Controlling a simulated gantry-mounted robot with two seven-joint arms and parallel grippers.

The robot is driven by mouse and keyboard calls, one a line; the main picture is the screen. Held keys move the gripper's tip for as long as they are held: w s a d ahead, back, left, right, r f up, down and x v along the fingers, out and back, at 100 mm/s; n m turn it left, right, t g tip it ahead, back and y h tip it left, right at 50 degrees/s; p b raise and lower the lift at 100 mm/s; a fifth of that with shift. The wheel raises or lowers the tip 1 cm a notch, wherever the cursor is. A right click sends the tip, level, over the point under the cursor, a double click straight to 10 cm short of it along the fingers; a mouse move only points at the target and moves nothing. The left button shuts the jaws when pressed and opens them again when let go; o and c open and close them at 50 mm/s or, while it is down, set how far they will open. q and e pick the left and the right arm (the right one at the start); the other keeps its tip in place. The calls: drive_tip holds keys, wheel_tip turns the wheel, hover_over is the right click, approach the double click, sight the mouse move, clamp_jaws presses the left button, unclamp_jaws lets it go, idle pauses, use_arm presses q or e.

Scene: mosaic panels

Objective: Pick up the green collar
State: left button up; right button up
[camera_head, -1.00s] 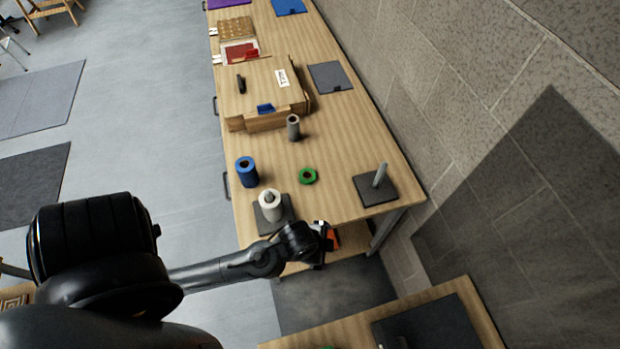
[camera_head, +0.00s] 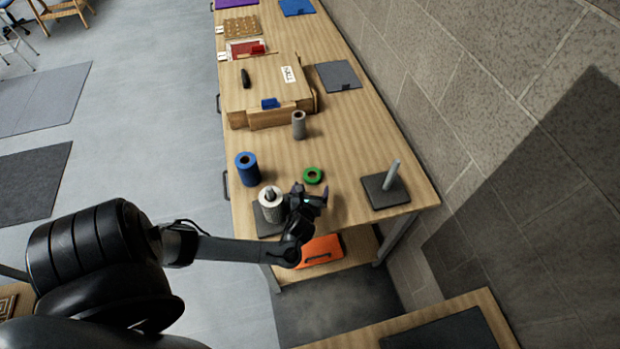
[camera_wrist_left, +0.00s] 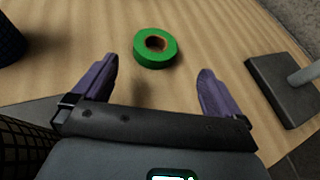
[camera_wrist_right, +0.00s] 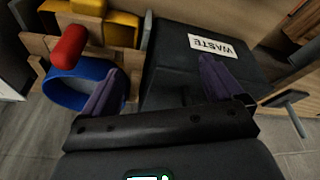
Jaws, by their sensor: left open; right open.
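The green collar (camera_head: 313,175) is a short green ring with a brown inner hole, lying flat on the wooden table near its front end. In the left wrist view the collar (camera_wrist_left: 155,47) lies ahead of my left gripper (camera_wrist_left: 152,85), between the lines of its two purple fingers. My left gripper (camera_head: 311,196) is open and empty, just in front of the collar and apart from it. My right gripper is not in the head view. In the right wrist view my right gripper (camera_wrist_right: 158,88) is open and empty, facing a black bin marked WASTE.
A white cylinder on a post (camera_head: 270,203) stands close left of my left gripper, with a blue cylinder (camera_head: 247,168) behind it. A grey post on a dark plate (camera_head: 385,188) stands right. A grey cylinder (camera_head: 299,125) and wooden box (camera_head: 265,85) are farther back.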

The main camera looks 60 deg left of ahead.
sight(313, 172)
use_arm(q)
drive_tip(key=shift+w+a+f, duration=0.15)
drive_tip(key=shift+w+a, duration=0.05)
drive_tip(key=shift+a, duration=0.2)
drive_tip(key=shift+w+a+f, duration=0.1)
drive_tip(key=shift+w+a, duration=0.1)
drive_tip(key=shift+a, duration=0.2)
drive_tip(key=shift+b+x, duration=0.55)
drive_tip(key=shift+x, duration=2.3)
drive_tip(key=shift+a+r, duration=0.1)
drive_tip(key=shift+a, duration=0.05)
drive_tip(key=c, duration=1.1)
